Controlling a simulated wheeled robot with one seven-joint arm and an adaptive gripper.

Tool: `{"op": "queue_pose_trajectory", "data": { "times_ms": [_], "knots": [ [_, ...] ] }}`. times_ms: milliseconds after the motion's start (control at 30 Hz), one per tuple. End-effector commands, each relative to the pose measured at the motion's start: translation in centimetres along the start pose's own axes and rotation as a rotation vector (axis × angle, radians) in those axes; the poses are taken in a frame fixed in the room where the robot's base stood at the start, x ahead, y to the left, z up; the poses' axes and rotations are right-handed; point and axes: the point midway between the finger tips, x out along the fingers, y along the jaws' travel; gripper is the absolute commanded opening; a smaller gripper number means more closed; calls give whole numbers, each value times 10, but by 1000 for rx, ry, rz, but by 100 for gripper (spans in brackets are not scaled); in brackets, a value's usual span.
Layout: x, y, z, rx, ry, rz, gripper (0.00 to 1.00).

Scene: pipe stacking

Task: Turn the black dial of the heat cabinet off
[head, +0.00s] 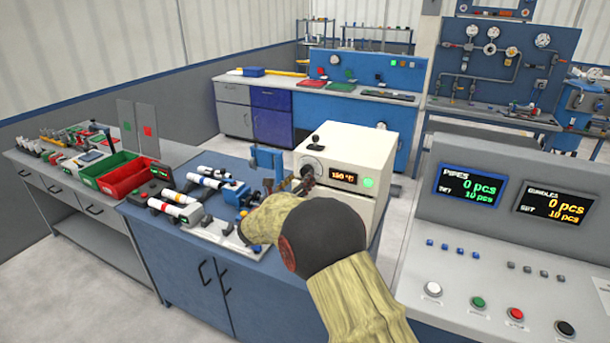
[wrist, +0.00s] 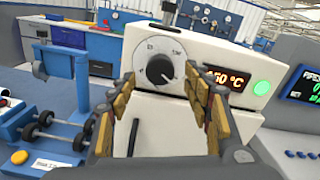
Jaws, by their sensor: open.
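The heat cabinet (head: 378,153) is a cream box on the blue bench. In the wrist view its front (wrist: 208,52) fills the middle. The black dial (wrist: 159,69) sits on a pale round scale at the upper left of that front, beside an orange temperature display (wrist: 225,79) and a lit green lamp (wrist: 262,88). My gripper (wrist: 158,83) is open, its yellow-padded fingers on either side of the dial in the picture, with nothing between them. I cannot tell whether they touch it. In the head view my gripper (head: 305,182) is near the cabinet's front and partly covers the dial.
Red and green bins (head: 122,178) are further left. A grey console (head: 500,255) with pipe and bundle counters stands at the right. A dark knob (head: 315,138) is on top of the cabinet.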

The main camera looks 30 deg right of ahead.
Motion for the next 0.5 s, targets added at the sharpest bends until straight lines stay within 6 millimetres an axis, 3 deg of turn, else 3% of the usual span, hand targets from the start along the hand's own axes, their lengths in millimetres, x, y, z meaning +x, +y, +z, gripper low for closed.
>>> {"op": "queue_pose_trajectory", "data": {
  "times_ms": [200, 500],
  "knots": [
    [33, 0, -1, -1, 0, -1, 50],
    [50, 0, 0, -2, -1, 1, 50]
  ]
}}
